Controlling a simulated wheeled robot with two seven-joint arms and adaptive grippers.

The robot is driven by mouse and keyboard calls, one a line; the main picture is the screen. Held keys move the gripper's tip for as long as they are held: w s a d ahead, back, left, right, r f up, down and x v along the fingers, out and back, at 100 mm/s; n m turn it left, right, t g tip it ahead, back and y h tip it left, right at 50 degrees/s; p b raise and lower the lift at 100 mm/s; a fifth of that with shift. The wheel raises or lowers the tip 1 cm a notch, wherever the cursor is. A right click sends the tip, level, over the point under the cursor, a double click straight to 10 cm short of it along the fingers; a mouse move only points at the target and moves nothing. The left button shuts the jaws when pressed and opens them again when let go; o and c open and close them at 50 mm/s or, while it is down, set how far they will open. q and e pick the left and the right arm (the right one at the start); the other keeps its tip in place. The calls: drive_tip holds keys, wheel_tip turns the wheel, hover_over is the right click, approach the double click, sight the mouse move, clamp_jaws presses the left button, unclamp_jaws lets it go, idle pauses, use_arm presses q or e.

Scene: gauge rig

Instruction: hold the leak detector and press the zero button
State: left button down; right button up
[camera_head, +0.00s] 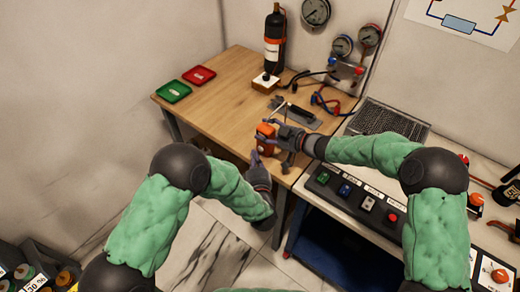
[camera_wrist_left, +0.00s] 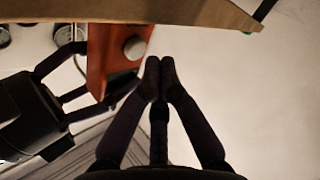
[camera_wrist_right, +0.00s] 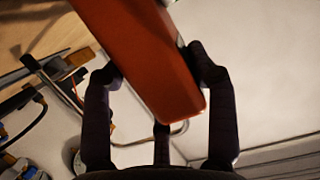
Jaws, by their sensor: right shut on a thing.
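The orange leak detector (camera_head: 265,131) is held off the front of the wooden bench, at the right gripper. My right gripper (camera_head: 279,137) is shut on it; in the right wrist view the fingers (camera_wrist_right: 152,75) lie on both sides of its orange body (camera_wrist_right: 145,60). In the left wrist view a round grey button (camera_wrist_left: 135,47) shows on the detector's orange face (camera_wrist_left: 105,60). My left gripper (camera_head: 256,158) is just below the detector. Its fingertips (camera_wrist_left: 160,72) are together and empty, just right of and below the button. I cannot tell whether they touch the detector.
The wooden bench (camera_head: 215,85) carries green (camera_head: 173,92) and red (camera_head: 198,76) trays, a black cylinder (camera_head: 274,40) and hoses.

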use_arm(q)
drive_tip(key=shift+w+d, duration=0.1)
drive_tip(key=shift+w+d, duration=0.15)
drive_tip(key=shift+w, duration=0.05)
drive_tip(key=shift+w+d, duration=0.3)
drive_tip(key=shift+w, duration=0.1)
idle(1.0)
drive_tip(key=shift+s+a, duration=0.55)
drive_tip(key=shift+s, duration=0.2)
drive_tip(key=s+a, duration=0.1)
drive_tip(key=s, duration=0.1)
drive_tip(key=s+a, duration=0.2)
idle(0.7)
idle(0.4)
